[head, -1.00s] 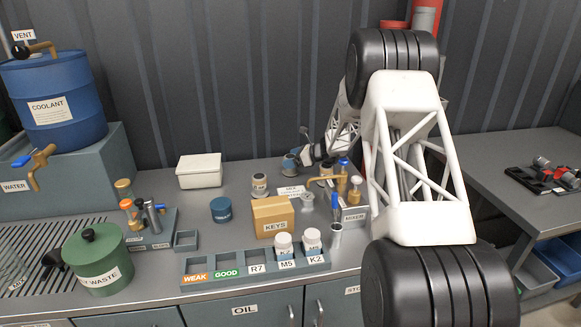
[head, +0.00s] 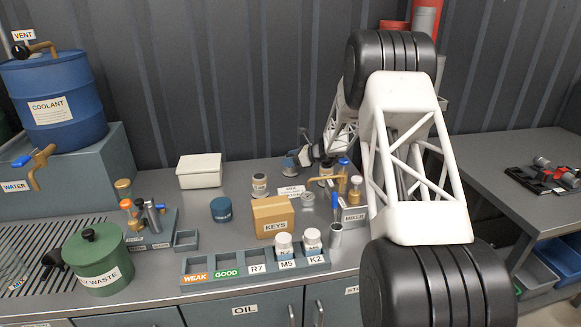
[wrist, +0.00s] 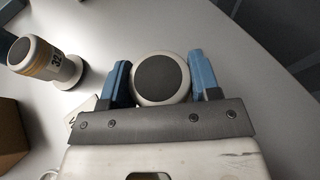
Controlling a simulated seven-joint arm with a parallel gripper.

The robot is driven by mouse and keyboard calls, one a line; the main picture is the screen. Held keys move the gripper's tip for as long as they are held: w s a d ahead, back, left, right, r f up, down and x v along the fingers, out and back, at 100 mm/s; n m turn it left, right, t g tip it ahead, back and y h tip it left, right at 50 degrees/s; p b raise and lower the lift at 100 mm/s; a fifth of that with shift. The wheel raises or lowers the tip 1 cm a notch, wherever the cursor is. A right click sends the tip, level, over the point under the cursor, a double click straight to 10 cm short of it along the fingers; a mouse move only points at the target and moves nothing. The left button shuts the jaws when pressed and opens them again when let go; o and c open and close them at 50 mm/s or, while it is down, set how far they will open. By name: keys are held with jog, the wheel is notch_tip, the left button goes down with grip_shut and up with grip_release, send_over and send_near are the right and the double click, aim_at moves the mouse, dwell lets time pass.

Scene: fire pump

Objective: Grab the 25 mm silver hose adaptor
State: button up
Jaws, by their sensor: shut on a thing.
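My gripper (wrist: 160,76) has its two blue fingers on either side of a round, pale silver hose adaptor (wrist: 160,79) with a dark grey top, and is shut on it. No size label shows on this adaptor from above. In the head view my gripper (head: 293,163) is small, at the back of the bench, and what it holds is hard to make out. A second adaptor (wrist: 45,60), marked 32 with a tan band, stands to the left in the wrist view, apart from the fingers. It appears to be the adaptor (head: 260,184) left of my gripper in the head view.
A KEYS box (head: 273,218) and a blue tin (head: 221,209) stand in front of my gripper. A brass tap (head: 326,180) and another adaptor stand close on its right. A white box (head: 199,171) is at the back left. Some bench between these is clear.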

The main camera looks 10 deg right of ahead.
jog(key=shift+c, duration=1.2)
jog(key=shift+r, duration=0.15)
jog(key=shift+r, duration=4.85)
